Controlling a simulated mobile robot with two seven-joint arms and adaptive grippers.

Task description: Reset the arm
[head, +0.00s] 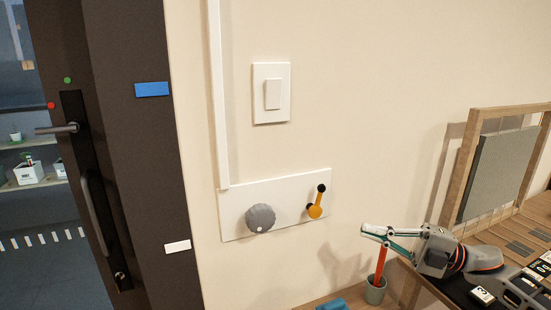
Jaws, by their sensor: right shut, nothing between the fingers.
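My right gripper (373,231) comes in from the lower right and points left, in front of the wall. Its fingers are shut and hold nothing. Its grey wrist and orange-ringed arm trail off to the lower right over the table. My left gripper is not in view.
A white wall panel (290,221) carries a grey knob (260,218) and a yellow lever (316,209). A light switch (272,94) is above. A grey cup (375,291) with a red stick stands just below my gripper. A wooden frame (464,165) stands right; a dark door (135,145) is left.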

